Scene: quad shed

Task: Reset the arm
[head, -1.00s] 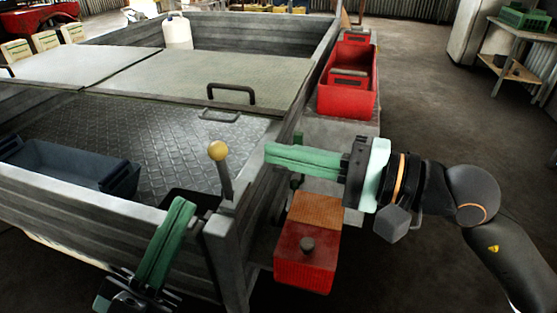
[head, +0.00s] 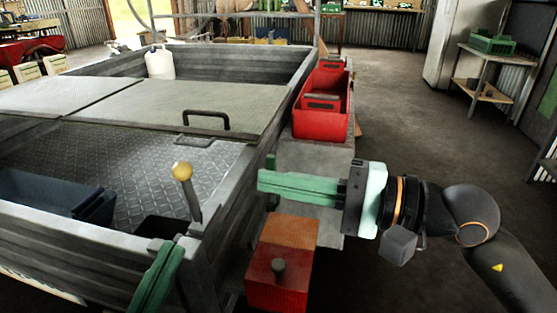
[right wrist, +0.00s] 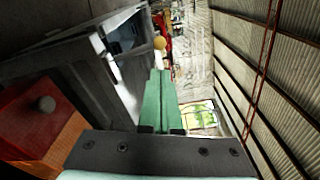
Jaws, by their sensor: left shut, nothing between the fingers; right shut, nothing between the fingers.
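My right gripper (head: 262,182) comes in from the right in the head view, with its green fingers shut and empty. It is above and behind the red box with the orange-brown top (head: 280,262), beside the trailer's side wall. In the right wrist view its shut green fingers (right wrist: 160,90) point away from the camera. My left gripper (head: 158,280) shows at the bottom of the head view, its green fingers shut and tilted up, in front of the trailer's near corner. Its base and arm are out of frame.
The grey trailer (head: 75,240) holds a blue-grey bin (head: 45,195) and a white jug (head: 160,63). A lever with a yellow knob (head: 182,172) stands at its near corner. Red open crates (head: 320,125) sit beyond my right gripper.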

